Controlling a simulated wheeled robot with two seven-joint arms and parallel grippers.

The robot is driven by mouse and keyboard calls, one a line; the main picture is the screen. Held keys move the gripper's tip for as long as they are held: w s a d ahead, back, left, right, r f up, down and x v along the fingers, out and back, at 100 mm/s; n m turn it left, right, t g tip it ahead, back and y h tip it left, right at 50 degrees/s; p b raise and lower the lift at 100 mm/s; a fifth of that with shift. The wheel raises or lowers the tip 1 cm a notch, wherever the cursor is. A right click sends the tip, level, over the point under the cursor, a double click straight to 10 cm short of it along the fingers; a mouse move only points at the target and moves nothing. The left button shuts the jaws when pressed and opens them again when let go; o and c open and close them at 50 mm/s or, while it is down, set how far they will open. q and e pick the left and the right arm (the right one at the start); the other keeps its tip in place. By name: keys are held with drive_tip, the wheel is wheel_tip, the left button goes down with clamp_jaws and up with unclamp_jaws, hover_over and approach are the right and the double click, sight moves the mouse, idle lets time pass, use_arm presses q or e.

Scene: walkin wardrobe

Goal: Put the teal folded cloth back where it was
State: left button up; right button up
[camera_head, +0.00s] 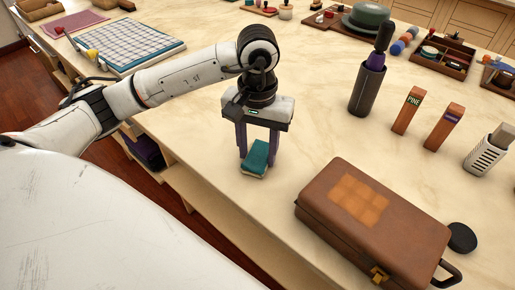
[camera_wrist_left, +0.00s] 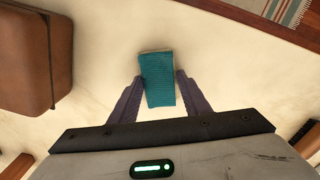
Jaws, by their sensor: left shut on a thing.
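The teal folded cloth (camera_head: 256,157) is a small folded block with a pale underside, near the front edge of the counter. My left gripper (camera_head: 257,160) points down over it, with a finger on each side. In the left wrist view the cloth (camera_wrist_left: 160,80) lies between the two purple fingertips (camera_wrist_left: 160,84), which are shut on it. Whether the cloth touches the counter or hangs just above it I cannot tell. My right gripper is not in view.
A brown case (camera_head: 373,220) lies to the right of the cloth, with a black round lid (camera_head: 462,238) beyond it. A dark cylinder (camera_head: 366,88) and two wooden blocks (camera_head: 408,110) stand farther back. A checkered cloth board (camera_head: 120,45) lies at the back left. Bare counter surrounds the gripper.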

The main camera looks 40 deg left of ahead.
sight(258, 152)
use_arm(q)
drive_tip(key=o, duration=0.9)
drive_tip(key=shift+f, duration=0.1)
drive_tip(key=shift+o, duration=0.2)
drive_tip(key=shift+r, duration=0.2)
wheel_tip(258, 152, up, 12)
drive_tip(key=p, duration=0.2)
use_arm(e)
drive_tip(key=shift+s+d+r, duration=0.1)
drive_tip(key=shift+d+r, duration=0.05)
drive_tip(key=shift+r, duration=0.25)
